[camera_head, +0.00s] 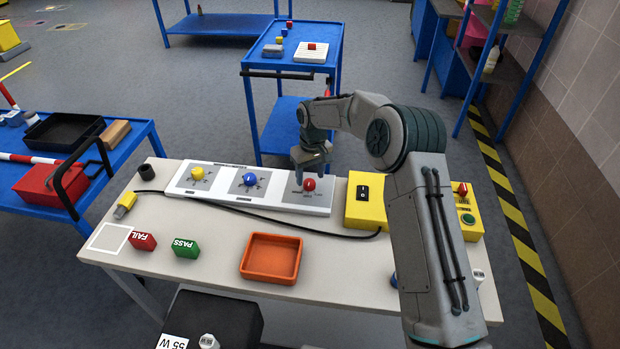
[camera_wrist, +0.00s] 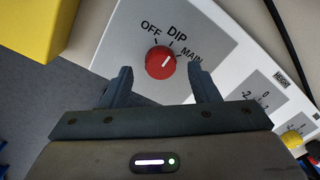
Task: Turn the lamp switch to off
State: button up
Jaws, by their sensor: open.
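The lamp switch is a red round knob (camera_wrist: 160,62) on a white panel (camera_wrist: 215,45), with the labels OFF, DIP and MAIN around it. A white mark on the knob points up and right in the wrist view, away from OFF; I cannot tell whether it is on DIP or MAIN. The red knob also shows in the head view (camera_head: 309,184), at the right end of the white panel row. My gripper (camera_wrist: 160,75) is open, its two fingers either side of the knob in the picture. In the head view my gripper (camera_head: 309,160) hangs just above the knob, apparently not touching it.
Left of it on the panel are a blue knob (camera_head: 250,179) and a yellow knob (camera_head: 197,173). A yellow box (camera_head: 364,214) with a black switch stands close to the right. An orange tray (camera_head: 271,258) and a black cable (camera_head: 262,213) lie in front.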

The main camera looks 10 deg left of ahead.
jog(key=shift+f, duration=1.05)
jog(key=c, duration=1)
jog(key=shift+n, duration=0.3)
jog(key=n, duration=0.3)
jog(key=shift+n+b, duration=0.3)
jog(key=shift+b, duration=0.05)
jog(key=shift+a+n, duration=0.1)
jog(key=shift+n, duration=2.2)
